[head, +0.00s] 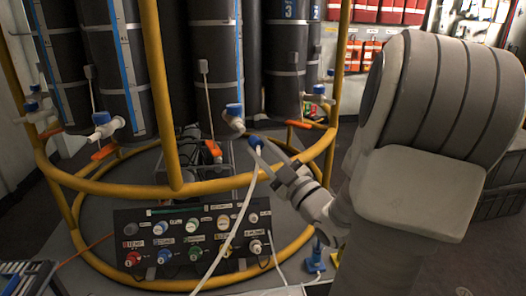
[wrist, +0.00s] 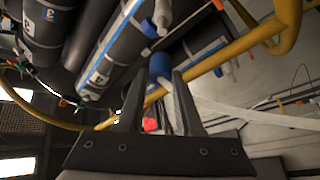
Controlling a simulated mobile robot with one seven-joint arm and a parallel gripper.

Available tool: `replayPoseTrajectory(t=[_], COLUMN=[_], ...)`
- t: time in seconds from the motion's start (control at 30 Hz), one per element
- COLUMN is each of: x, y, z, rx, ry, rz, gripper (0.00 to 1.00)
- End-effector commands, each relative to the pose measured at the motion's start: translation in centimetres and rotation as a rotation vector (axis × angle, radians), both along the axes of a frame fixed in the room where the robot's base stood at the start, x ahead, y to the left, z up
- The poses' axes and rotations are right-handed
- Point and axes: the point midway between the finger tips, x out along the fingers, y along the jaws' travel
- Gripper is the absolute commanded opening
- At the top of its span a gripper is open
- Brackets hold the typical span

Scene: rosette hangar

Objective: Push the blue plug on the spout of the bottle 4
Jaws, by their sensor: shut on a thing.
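My gripper (head: 266,150) is shut on the blue plug (head: 255,141), which has a white hose (head: 238,222) trailing down from it. In the wrist view the blue plug (wrist: 160,64) sits between the two fingers of my gripper (wrist: 159,78). A white spout with a blue knob (head: 235,109) is just above and left of the plug in the head view. In the wrist view a white spout (wrist: 163,14) appears beyond the plug, with a visible gap. The spout comes from a dark bottle (head: 213,60) with a blue stripe. I cannot read its number.
A yellow tube frame (head: 165,110) rings the bottles, and its lower hoop (head: 300,160) passes close to my gripper. Other white spouts (head: 104,126) stick out at left and right. A black panel with coloured knobs (head: 190,222) stands below.

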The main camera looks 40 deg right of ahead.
Motion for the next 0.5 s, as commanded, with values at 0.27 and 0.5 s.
replayPoseTrajectory(t=[0.27, 0.5], x=[1.9, 4.0], y=[-0.6, -1.2], z=[-0.1, -0.1], rx=[0.001, 0.0], ry=[-0.001, 0.0], rz=[0.001, 0.001], gripper=[0.0, 0.0])
